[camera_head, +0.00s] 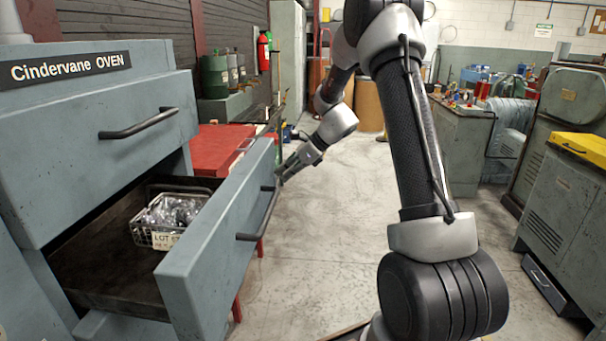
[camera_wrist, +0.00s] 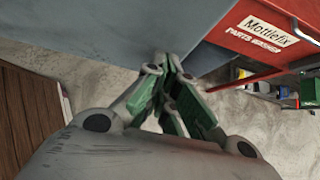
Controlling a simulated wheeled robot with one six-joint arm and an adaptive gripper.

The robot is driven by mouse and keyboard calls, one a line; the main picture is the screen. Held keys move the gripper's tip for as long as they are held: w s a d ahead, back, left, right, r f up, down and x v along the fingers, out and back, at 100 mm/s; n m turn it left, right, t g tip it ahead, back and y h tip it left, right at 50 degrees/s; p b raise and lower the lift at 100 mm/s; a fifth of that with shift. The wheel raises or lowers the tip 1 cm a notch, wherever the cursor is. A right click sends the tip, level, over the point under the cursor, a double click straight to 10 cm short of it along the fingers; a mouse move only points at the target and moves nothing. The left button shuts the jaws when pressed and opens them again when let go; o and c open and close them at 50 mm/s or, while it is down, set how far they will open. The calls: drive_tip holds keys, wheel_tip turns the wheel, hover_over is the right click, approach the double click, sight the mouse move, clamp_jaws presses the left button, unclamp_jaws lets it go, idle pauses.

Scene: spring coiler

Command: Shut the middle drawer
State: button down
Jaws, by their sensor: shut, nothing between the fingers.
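The open drawer (camera_head: 215,245) of the blue-grey Cindervane oven cabinet is pulled far out, below a closed upper drawer (camera_head: 85,150). Its front carries a dark bar handle (camera_head: 262,222). A wire basket (camera_head: 165,215) of shiny small parts with a lot tag sits inside it. My gripper (camera_head: 281,174) is shut and empty, beside the far end of the drawer front, near the handle's far end. In the wrist view the shut fingers (camera_wrist: 170,62) point at a blue-grey panel (camera_wrist: 130,25), likely the drawer front. Whether they touch it I cannot tell.
A red parts washer (camera_head: 215,145) stands just behind the drawer; its label shows in the wrist view (camera_wrist: 264,29). Grey machines (camera_head: 560,200) and a workbench (camera_head: 465,140) line the right. Concrete floor (camera_head: 320,240) lies clear in front of the drawer.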

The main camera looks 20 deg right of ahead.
drive_tip(key=w+a, duration=0.6)
drive_tip(key=a, duration=0.4)
drive_tip(key=w+a, duration=0.6)
drive_tip(key=a, duration=0.5)
drive_tip(key=shift+w+a, duration=0.2)
drive_tip(key=shift+a, duration=0.05)
drive_tip(key=shift+r, duration=0.15)
